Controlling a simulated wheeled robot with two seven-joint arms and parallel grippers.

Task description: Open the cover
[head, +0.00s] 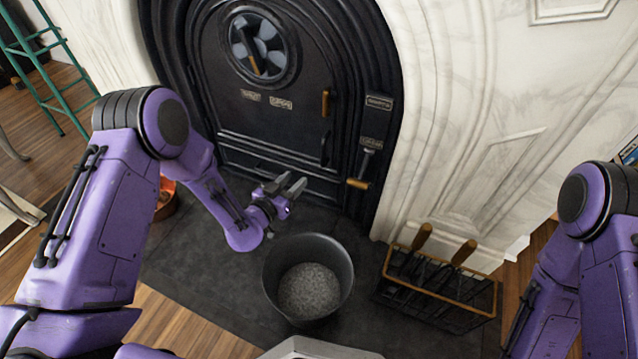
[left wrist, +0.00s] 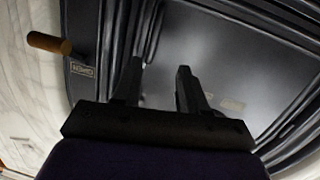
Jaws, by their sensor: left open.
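The cover looks like the black metal fireplace front (head: 290,125), which appears closed in its arched frame. It has a round fan-like vent (head: 262,47), an upright wooden handle (head: 325,102) and a dark curved handle (head: 325,149) near its right side. A lever with a wooden grip (head: 358,183) sits at its lower right. My left gripper (head: 291,182) is open and empty in front of the lower part, left of the lever. In the left wrist view its two fingers (left wrist: 158,68) stand apart before dark panels, with a wooden grip (left wrist: 48,43) at upper left. My right gripper is out of view.
A dark bucket of grey ash (head: 309,285) stands on the slab hearth below my left gripper. A rack of wooden-handled tools (head: 435,287) stands to its right. Marble (head: 470,120) flanks the front. A copper-coloured container (head: 165,198) is partly hidden behind my left arm.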

